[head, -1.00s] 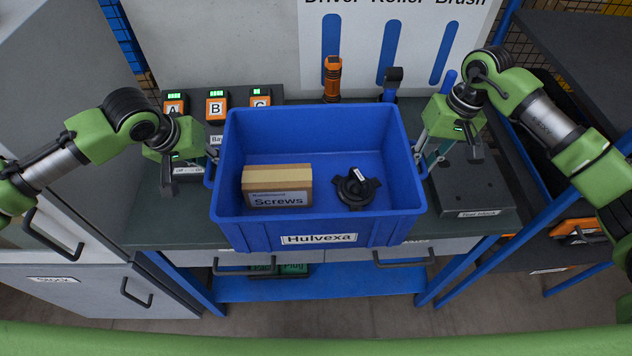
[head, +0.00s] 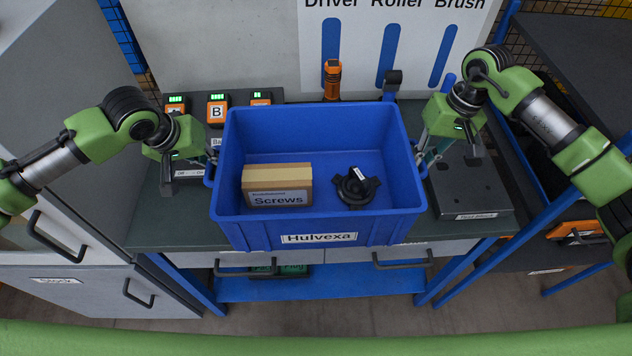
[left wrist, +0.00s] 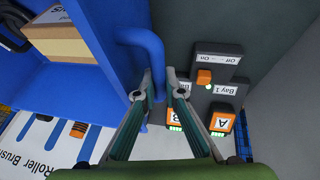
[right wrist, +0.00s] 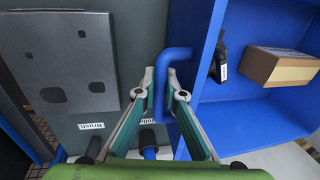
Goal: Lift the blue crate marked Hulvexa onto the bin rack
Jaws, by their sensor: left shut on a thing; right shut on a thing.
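The blue crate (head: 318,231) marked Hulvexa is in the middle of the head view, upright and roughly level, in front of and over the bench. It holds a cardboard box (head: 277,187) labelled Screws and a black knob-like part (head: 356,187). My left gripper (head: 208,157) is shut on the crate's left handle, a blue bar that shows in the left wrist view (left wrist: 143,48). My right gripper (head: 421,152) is shut on the right handle, which shows in the right wrist view (right wrist: 176,55). The crate's underside is hidden. I cannot identify the bin rack for certain.
The bench (head: 150,231) carries orange chargers (head: 217,108), an orange tool (head: 332,79) and a dark block (head: 466,190) near the crate. A grey cabinet (head: 70,282) stands left. A blue-framed unit with dark shelves (head: 575,45) stands right.

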